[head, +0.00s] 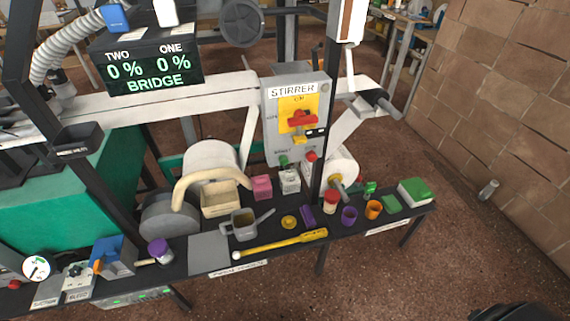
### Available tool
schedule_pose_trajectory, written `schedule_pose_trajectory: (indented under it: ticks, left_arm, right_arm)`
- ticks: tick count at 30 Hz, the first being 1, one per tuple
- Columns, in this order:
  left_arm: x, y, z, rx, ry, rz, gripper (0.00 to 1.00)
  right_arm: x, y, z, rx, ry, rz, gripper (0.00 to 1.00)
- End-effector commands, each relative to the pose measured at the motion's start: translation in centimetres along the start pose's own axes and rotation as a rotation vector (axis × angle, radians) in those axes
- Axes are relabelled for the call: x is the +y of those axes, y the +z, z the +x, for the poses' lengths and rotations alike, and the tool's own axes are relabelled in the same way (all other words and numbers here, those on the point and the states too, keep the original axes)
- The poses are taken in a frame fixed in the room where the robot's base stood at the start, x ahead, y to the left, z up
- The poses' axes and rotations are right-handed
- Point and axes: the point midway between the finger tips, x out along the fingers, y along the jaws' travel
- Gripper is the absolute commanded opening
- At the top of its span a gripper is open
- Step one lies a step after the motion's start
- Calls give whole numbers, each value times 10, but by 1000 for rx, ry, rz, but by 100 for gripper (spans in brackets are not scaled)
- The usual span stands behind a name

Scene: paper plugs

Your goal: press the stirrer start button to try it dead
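The stirrer panel (270,125) is a grey box labelled STIRRER, mounted on the dark frame at the middle of the head view. It has a yellow plate (285,108) with a red rotary handle (302,119) and a small black-and-white item beside the handle. Low on the panel are a green button (283,160) and a red button (310,156) to its right. The small label above the green button is too small to read surely. Neither gripper is in view. A dark rounded shape at the bottom right corner may be part of my own arm.
A black bench holds a yellow-handled tool (280,243), a grey jug (243,225), a beige bin (222,203), small cups and blocks below the panel. A dark post (325,130) crosses the panel's right side. A display (150,66) reads 0 % twice. Floor at right is mostly clear.

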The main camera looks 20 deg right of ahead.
Motion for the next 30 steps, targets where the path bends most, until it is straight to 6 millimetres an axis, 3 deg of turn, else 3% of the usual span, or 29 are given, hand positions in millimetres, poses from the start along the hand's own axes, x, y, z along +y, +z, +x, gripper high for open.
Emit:
schedule_pose_trajectory:
  ticks: [2, 3, 6, 30]
  left_arm:
    - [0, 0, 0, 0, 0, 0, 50]
    - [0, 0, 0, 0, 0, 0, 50]
    - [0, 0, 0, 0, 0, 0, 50]
    - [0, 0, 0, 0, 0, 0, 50]
  right_arm:
    - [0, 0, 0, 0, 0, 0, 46]
    - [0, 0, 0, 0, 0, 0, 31]
    - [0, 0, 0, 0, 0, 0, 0]
    - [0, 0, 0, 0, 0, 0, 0]
